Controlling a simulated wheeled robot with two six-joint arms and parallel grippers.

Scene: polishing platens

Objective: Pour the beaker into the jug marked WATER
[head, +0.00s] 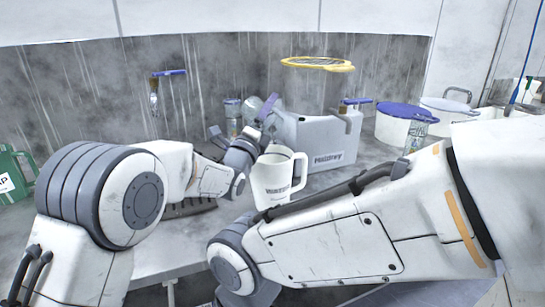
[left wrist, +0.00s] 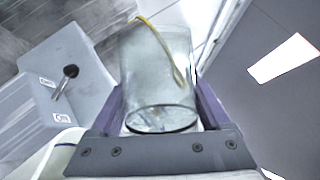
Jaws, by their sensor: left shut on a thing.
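My left gripper (head: 262,112) is shut on a clear glass beaker (head: 251,106) behind and above the white jug (head: 272,180). In the left wrist view the beaker (left wrist: 158,75) sits tilted between the two purple fingers. Whether liquid is in it or running out, I cannot tell. The jug stands upright on the bench with its handle to the right; its small dark label seems to read WATER. A pale rim at the lower left of the left wrist view may be the jug. My right arm crosses the foreground, and its gripper is out of view.
A grey box-like container (head: 328,140) stands just right of the jug. A yellow hoop (head: 318,64) is above it. A green container (head: 14,172) is at the far left.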

